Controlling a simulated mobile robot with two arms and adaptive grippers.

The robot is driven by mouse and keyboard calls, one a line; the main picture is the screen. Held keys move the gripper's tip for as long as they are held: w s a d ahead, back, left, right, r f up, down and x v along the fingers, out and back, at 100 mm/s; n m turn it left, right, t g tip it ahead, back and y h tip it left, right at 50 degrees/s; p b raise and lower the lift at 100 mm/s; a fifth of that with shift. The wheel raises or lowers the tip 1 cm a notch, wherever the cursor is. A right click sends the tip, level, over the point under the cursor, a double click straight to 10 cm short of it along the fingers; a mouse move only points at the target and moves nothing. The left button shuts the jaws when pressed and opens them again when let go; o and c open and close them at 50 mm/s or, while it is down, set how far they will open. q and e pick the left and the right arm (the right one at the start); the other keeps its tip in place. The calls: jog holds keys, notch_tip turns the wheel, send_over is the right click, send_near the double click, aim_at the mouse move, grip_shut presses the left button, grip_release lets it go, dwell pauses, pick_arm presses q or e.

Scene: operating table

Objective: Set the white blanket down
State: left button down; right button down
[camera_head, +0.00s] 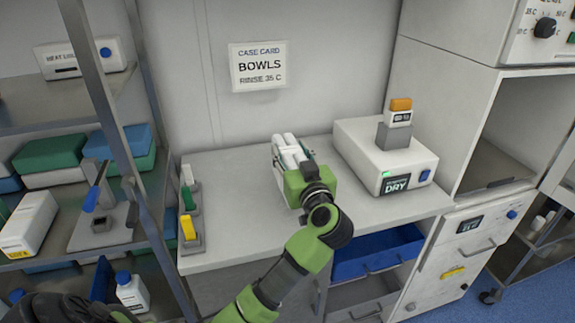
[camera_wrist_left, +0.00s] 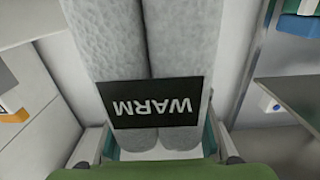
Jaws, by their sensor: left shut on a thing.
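The white blanket (camera_head: 288,148) shows in the head view as a pale double roll over the back middle of the worktop (camera_head: 245,235). In the left wrist view the blanket (camera_wrist_left: 165,45) is two textured rolls side by side with a black label reading WARM upside down. My left gripper (camera_head: 300,172) is shut on its near end; its fingers (camera_wrist_left: 155,148) flank the rolls in the wrist view. I cannot tell whether the blanket touches the worktop or hangs just above it. My right gripper is not in view.
A white DRY unit (camera_head: 360,160) stands right of the blanket. Small holders with a yellow piece (camera_head: 188,228) line the left edge. A rack (camera_head: 145,205) with green and blue packs is at left, an open blue drawer (camera_head: 375,255) below. The worktop's front left is bare.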

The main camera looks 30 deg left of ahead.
pick_arm(q)
jog(key=shift+a+f, duration=0.25)
jog(key=f, duration=0.3)
jog(key=shift+a+f, duration=0.25)
jog(key=c, duration=1.2)
grip_release()
jog(key=shift+f, duration=0.1)
jog(key=v, duration=1.2)
jog(key=shift+b, duration=0.45)
